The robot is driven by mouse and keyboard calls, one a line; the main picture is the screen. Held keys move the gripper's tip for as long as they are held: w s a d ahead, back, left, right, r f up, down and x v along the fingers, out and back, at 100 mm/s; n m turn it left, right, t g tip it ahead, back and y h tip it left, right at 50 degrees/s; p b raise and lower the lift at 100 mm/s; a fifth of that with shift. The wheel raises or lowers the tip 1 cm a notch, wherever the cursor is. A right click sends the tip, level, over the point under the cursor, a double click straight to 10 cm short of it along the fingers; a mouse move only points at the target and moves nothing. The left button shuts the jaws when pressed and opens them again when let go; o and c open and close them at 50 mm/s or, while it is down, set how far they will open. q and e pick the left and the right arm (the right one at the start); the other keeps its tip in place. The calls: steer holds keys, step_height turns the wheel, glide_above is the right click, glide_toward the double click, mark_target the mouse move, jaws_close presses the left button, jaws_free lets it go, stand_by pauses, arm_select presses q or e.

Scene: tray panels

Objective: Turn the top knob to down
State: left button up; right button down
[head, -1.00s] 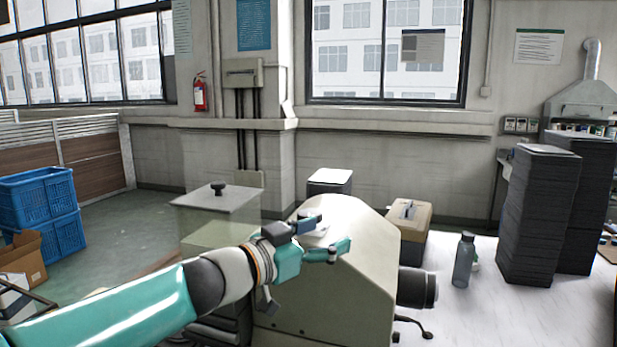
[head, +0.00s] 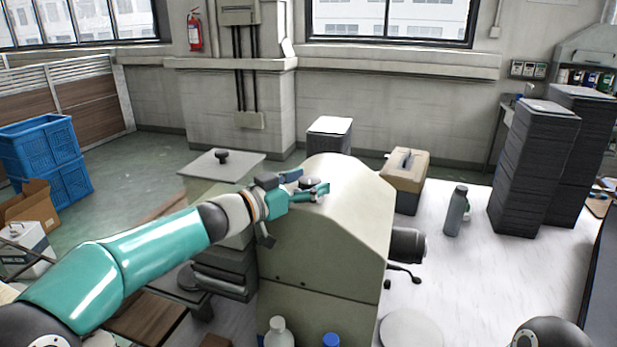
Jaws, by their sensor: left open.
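A beige machine housing (head: 335,230) with a sloped top stands at the centre of the table. A small round grey knob (head: 310,183) sits on its top, partly hidden by my left gripper. My left gripper (head: 305,184) reaches in from the left and is open, with its teal fingers on either side of the knob. I cannot tell whether the fingers touch it. The direction the knob points is too small to read. My right gripper is not in view.
A black cylinder (head: 408,245) sticks out of the housing's right side. A beige case (head: 405,172), a grey bottle (head: 456,211) and tall dark stacks (head: 530,170) stand to the right. A grey box with a black knob (head: 221,156) stands left, behind my arm. Bottles (head: 277,334) stand in front.

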arm_select(q)
steer(key=shift+w+d, duration=0.2)
steer(key=shift+d, duration=0.05)
